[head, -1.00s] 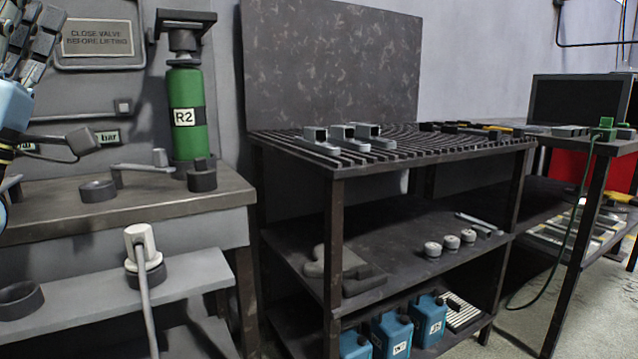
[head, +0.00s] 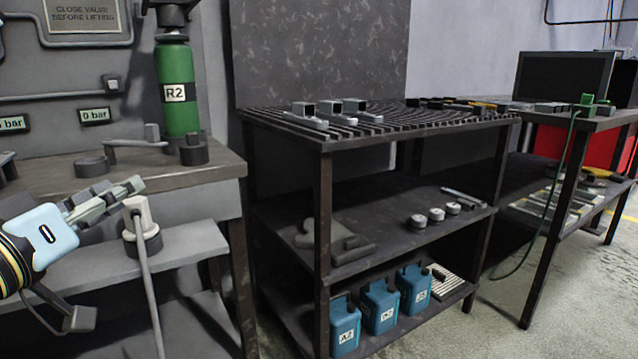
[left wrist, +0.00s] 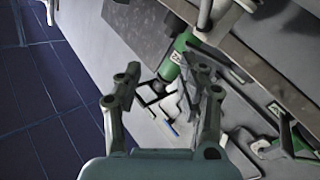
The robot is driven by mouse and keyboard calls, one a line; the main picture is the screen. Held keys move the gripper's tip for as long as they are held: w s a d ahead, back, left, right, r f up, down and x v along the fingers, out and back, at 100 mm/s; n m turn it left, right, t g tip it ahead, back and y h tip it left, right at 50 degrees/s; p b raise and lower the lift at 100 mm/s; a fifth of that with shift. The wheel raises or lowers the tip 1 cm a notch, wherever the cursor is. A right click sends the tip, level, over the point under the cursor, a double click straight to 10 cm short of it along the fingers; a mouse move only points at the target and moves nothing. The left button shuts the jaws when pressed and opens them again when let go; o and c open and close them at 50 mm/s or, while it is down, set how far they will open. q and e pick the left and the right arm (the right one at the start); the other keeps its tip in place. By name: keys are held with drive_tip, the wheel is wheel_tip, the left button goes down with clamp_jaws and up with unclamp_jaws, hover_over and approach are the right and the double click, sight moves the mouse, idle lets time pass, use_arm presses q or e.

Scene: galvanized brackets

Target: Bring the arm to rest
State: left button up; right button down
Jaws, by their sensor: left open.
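My left gripper (head: 106,203) is at the lower left of the head view, its grey fingers pointing right, in front of the bench and close to the white connector in the picture. In the left wrist view its two fingers (left wrist: 165,88) stand apart with nothing held between them. Several galvanized brackets (head: 305,114) lie on the slatted top of the dark rack (head: 330,143), well to the right of my gripper. My right gripper is in neither view.
A green R2 cylinder (head: 180,120) stands at the back of the grey bench (head: 215,168); it also shows in the left wrist view (left wrist: 170,67). A white connector (head: 138,212) with a cable sits on the lower ledge. Blue canisters (head: 380,306) stand on the rack's bottom shelf.

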use_arm(q)
drive_tip(key=s+f+m+g+y, duration=0.1)
drive_tip(key=s+f+g+y, duration=0.1)
drive_tip(key=s+f+g, duration=0.35)
drive_tip(key=s+f+m+g+y, duration=0.1)
drive_tip(key=s+f+g, duration=0.2)
drive_tip(key=s+f, duration=0.6)
drive_tip(key=s+a+f+m+g+y, duration=0.1)
drive_tip(key=s+f+g, duration=0.35)
drive_tip(key=s, duration=0.35)
drive_tip(key=s+f+g+y, duration=0.1)
drive_tip(key=s+f+g, duration=0.35)
drive_tip(key=s, duration=0.35)
wheel_tip(320, 180, down, 17)
drive_tip(key=s+a, duration=0.1)
drive_tip(key=a, duration=0.1)
drive_tip(key=s+a+f, duration=0.3)
drive_tip(key=s+f, duration=0.7)
drive_tip(key=f, duration=0.5)
drive_tip(key=s+d+r+p, duration=0.1)
drive_tip(key=s+r+p, duration=0.5)
drive_tip(key=p, duration=0.7)
drive_tip(key=s, duration=0.2)
drive_tip(key=shift+s, duration=0.4)
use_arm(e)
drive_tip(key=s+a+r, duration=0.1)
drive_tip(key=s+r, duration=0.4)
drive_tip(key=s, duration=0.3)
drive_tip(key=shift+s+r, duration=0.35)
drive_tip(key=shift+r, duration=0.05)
